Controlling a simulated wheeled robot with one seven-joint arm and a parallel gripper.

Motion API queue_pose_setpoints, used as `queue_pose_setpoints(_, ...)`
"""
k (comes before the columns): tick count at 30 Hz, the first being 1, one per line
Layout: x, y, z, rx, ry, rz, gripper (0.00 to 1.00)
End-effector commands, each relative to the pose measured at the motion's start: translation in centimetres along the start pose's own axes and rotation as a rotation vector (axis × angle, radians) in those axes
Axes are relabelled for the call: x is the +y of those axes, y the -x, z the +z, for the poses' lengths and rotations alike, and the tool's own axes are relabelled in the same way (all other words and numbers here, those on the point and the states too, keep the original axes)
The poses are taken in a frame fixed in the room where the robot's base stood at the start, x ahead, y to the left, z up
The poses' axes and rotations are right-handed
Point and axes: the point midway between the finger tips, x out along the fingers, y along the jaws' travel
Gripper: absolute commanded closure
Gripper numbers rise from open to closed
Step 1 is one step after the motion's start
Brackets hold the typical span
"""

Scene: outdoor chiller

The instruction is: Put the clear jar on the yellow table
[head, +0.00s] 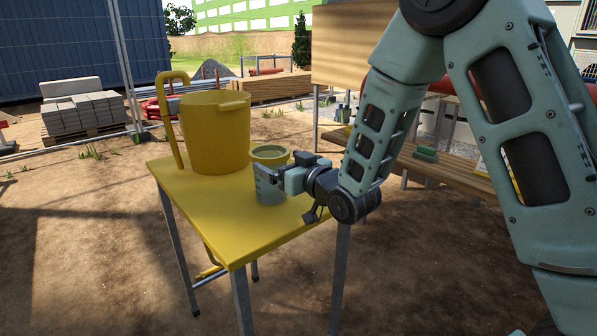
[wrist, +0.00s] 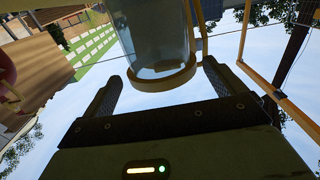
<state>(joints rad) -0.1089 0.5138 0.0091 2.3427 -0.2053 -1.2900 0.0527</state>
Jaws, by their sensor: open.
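The clear jar (head: 270,188) stands upright on the yellow table (head: 222,228), near its right side, with a yellow rim around its top. My gripper (head: 277,178) is level with the jar's upper part, reaching in from the right. In the wrist view my gripper (wrist: 160,75) is open, its two dark fingers apart, with the clear jar (wrist: 158,30) just ahead of and between them. The head view does not clearly show whether the fingers touch the glass. Part of the jar's right side is hidden behind my gripper.
A large yellow bucket (head: 215,135) stands behind and left of the jar, with a yellow upright bar (head: 170,120) beside it. A wooden bench (head: 450,172) with small items stands to the right. The table's front part is clear.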

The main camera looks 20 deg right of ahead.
Motion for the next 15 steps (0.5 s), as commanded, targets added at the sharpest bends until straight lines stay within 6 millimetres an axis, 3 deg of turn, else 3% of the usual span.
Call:
queue_pose_setpoints(6,0.0,4.4,0.0,0.0,-0.001,0.001,0.05)
queue_pose_setpoints(15,0.0,6.8,0.0,0.001,0.0,-0.001,0.05)
